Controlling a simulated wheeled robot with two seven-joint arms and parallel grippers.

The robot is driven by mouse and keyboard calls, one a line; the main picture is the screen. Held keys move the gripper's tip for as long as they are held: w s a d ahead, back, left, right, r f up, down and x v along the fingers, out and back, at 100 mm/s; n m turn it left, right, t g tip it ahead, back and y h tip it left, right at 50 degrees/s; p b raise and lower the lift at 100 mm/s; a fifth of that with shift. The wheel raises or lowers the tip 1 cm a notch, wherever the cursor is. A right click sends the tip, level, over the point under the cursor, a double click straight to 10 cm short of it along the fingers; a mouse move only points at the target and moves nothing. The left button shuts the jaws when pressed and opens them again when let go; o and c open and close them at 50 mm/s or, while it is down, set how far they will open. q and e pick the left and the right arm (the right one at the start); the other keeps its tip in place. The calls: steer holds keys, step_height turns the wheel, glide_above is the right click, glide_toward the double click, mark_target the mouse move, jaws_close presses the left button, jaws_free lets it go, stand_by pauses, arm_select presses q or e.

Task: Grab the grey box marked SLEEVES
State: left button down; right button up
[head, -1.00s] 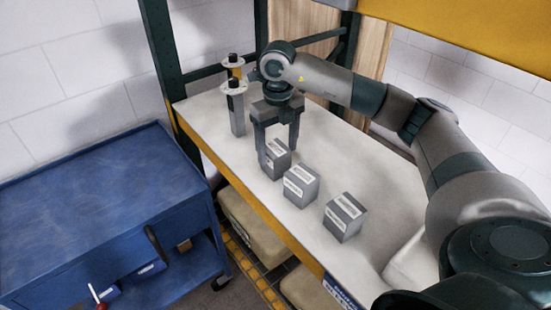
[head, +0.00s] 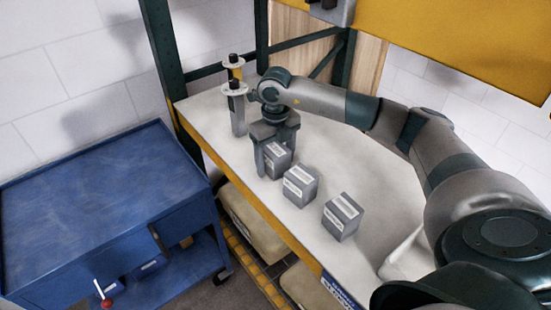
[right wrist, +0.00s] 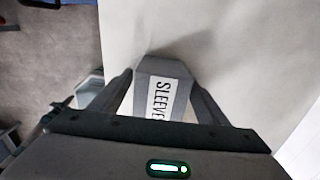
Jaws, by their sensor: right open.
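The grey box marked SLEEVES (right wrist: 150,66) shows in the right wrist view, with its white label facing the camera and the last letter cut off. In the head view it is the farthest of three grey boxes (head: 277,152) on the pale shelf top (head: 390,215), its label too small to read there. My right gripper (head: 276,164) is open and points down, with one finger on either side of this box. I cannot tell whether the fingers touch it. My left gripper is not in view.
Two more labelled grey boxes, a middle one (head: 300,186) and a near one (head: 342,217), stand in a row toward the front. A blue cart (head: 90,215) is at the left, and a yellow beam (head: 450,40) hangs above.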

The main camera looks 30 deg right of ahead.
mark_target(275, 148)
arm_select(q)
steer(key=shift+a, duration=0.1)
arm_select(e)
steer(key=shift+c, duration=0.4)
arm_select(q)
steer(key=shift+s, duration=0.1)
arm_select(e)
steer(key=c, duration=1.3)
steer(key=shift+r, duration=0.1)
